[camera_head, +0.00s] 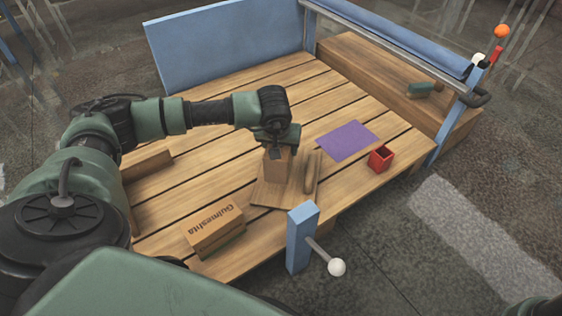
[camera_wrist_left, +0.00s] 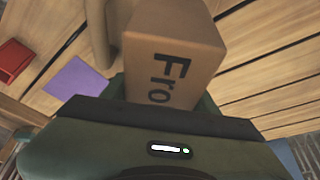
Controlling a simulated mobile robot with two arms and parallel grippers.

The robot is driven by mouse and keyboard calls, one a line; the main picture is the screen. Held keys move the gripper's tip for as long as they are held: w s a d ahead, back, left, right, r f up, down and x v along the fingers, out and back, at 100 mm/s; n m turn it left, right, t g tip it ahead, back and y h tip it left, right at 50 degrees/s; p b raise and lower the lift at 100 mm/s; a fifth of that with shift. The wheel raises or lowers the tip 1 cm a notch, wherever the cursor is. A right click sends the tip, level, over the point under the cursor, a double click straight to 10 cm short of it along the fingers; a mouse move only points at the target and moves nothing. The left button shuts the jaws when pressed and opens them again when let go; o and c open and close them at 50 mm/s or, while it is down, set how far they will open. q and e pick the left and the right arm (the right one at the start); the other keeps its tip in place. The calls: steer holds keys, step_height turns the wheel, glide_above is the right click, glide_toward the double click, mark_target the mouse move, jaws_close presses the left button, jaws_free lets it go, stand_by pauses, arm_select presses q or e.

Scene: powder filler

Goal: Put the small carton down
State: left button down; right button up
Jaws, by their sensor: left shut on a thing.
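The small brown carton (camera_head: 277,169) is held upright in my left gripper (camera_head: 279,150), which comes down on it from above. In the left wrist view the carton (camera_wrist_left: 172,45) fills the top middle, with dark letters "Fro" on one face, and sits between the jaws of the gripper (camera_wrist_left: 160,105). In the head view it is over the back part of a wooden board (camera_head: 268,196); I cannot tell whether it touches the board. My right gripper is out of view.
A brown handle-like piece (camera_head: 311,174) stands close right of the carton. A larger "Gumesta"-like lettered carton (camera_head: 214,227) lies front left. A purple sheet (camera_head: 347,140) and red open box (camera_head: 381,158) are at right. A blue post (camera_head: 301,238) rises at the front edge.

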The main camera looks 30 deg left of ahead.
arm_select(q)
step_height(320, 180, down, 4)
steer(key=shift+r+b, duration=0.2)
steer(key=shift+b, duration=0.9)
steer(key=shift+f, duration=0.35)
steer(key=shift+r, duration=0.1)
steer(key=shift+c, duration=2.1)
jaws_free()
